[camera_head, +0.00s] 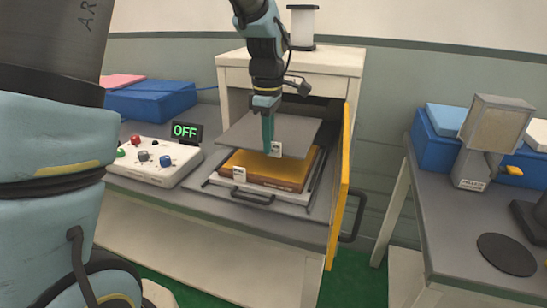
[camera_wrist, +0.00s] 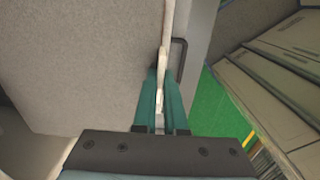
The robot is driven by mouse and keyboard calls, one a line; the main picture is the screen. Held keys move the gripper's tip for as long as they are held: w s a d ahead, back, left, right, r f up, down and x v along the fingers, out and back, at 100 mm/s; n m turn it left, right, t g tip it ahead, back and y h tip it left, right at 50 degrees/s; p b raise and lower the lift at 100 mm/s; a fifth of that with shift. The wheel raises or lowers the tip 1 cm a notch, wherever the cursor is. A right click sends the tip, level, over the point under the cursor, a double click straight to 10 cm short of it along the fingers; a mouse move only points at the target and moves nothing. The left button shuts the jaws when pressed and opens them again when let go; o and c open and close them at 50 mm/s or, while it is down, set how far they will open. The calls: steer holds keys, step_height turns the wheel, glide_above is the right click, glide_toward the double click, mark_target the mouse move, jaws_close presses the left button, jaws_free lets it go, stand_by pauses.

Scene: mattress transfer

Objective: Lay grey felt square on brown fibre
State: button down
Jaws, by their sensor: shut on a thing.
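My gripper (camera_head: 268,145) points down and is shut on the edge of the grey felt square (camera_head: 240,132), a flat grey sheet with a white tag near the fingers. The felt hangs roughly level above the brown fibre (camera_head: 272,184), apart from it and partly hiding its top. The brown fibre is a slab with an orange-brown top, a darker side with print and a white tag; it lies on the tray (camera_head: 214,184). In the wrist view, the felt (camera_wrist: 80,60) fills the left, with its edge between my teal fingers (camera_wrist: 162,98).
The tray has a black handle and sits before the white cabinet (camera_head: 290,62), whose yellow-edged door (camera_head: 343,190) stands open at right. A control box (camera_head: 153,162) and an "OFF" display (camera_head: 186,132) are at left. Blue boxes (camera_head: 152,101) stand behind. A second table (camera_head: 450,225) is at right.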

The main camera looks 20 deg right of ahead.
steer(key=shift+f+p, duration=0.85)
steer(key=shift+f, duration=3.15)
steer(key=c, duration=1)
jaws_free()
steer(key=shift+f, duration=0.1)
step_height(320, 180, up, 12)
steer(key=shift+s+r+b, duration=0.1)
steer(key=shift+b, duration=1.05)
steer(key=s+a+f+m, duration=0.1)
steer(key=a+f+m, duration=0.1)
steer(key=a, duration=0.8)
steer(key=s+a+f+m+t, duration=0.1)
steer(key=a+m, duration=0.4)
steer(key=a, duration=0.5)
steer(key=s+a+f+m, duration=0.2)
steer(key=a+f+m, duration=0.1)
steer(key=a, duration=0.7)
steer(key=shift+a+f+m+t, duration=0.15)
steer(key=shift+f+m+t, duration=0.1)
steer(key=shift+m+t, duration=0.05)
